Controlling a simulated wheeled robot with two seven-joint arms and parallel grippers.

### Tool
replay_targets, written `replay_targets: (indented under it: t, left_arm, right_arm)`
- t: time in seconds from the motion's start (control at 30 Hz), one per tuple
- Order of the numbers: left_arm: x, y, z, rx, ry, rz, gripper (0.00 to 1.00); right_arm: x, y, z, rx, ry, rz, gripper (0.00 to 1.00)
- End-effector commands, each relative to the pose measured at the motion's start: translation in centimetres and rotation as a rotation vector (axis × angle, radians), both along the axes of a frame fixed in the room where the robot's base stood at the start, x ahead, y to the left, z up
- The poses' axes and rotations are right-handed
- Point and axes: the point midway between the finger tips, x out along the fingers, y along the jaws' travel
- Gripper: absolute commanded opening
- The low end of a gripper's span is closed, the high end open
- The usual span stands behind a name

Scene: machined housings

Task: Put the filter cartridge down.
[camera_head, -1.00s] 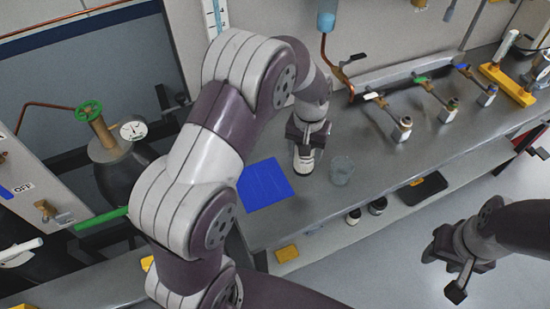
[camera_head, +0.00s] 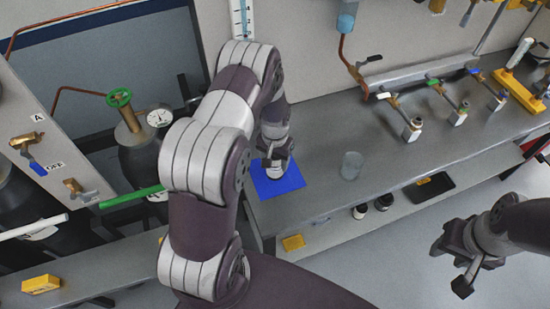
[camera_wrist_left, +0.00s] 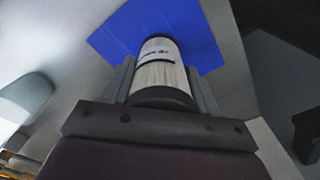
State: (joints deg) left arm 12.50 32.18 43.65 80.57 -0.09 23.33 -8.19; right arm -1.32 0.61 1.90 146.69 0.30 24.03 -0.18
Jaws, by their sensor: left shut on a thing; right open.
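The filter cartridge is a white cylinder with dark ends and a printed label. In the head view the cartridge (camera_head: 275,172) shows just under my left gripper (camera_head: 275,160), over the blue mat (camera_head: 287,186) on the grey bench. In the left wrist view my left gripper (camera_wrist_left: 160,88) is shut on the cartridge (camera_wrist_left: 160,68), with a finger on each side. The blue mat (camera_wrist_left: 110,40) lies beyond its far end. I cannot tell whether the cartridge touches the mat. My right gripper (camera_head: 448,268) is open and empty, away from the bench over the floor.
A clear glass beaker (camera_head: 351,165) stands right of the mat. Several valves on pipes (camera_head: 412,130) line the bench's back. A lower shelf holds dark-and-white cylinders (camera_head: 372,206) and a black tray (camera_head: 430,188). The bench's front edge runs close to the mat.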

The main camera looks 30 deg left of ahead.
Motion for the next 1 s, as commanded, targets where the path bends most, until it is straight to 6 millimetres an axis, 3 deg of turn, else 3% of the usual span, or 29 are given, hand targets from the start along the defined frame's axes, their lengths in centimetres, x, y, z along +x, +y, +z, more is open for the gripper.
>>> replay_targets:
  t: [0.07,0.1,0.17,0.2,0.57,1.0]
  left_arm:
    - [0.0,0.0,-0.2,0.0,0.0,0.0,0.23]
    - [0.0,0.0,-0.3,0.0,0.0,0.0,0.61]
    - [0.0,0.0,-0.2,0.0,0.0,0.0,0.81]
    - [0.0,0.0,-0.2,0.0,0.0,0.0,0.84]
    - [0.1,0.0,0.5,0.0,-0.002,0.0,0.84]
    - [0.0,0.0,9.6,0.001,-0.004,0.0,0.84]
  right_arm:
    - [0.0,0.0,-0.2,0.0,0.0,0.0,0.43]
    - [0.0,0.0,-0.3,0.0,0.0,0.0,0.43]
    - [0.0,0.0,-0.2,0.0,0.0,0.0,0.43]
    - [0.0,0.0,-0.2,0.0,0.0,0.0,0.43]
    - [0.0,0.0,-0.2,0.0,0.0,0.0,0.43]
    - [0.0,0.0,-2.4,0.0,0.0,0.0,0.43]
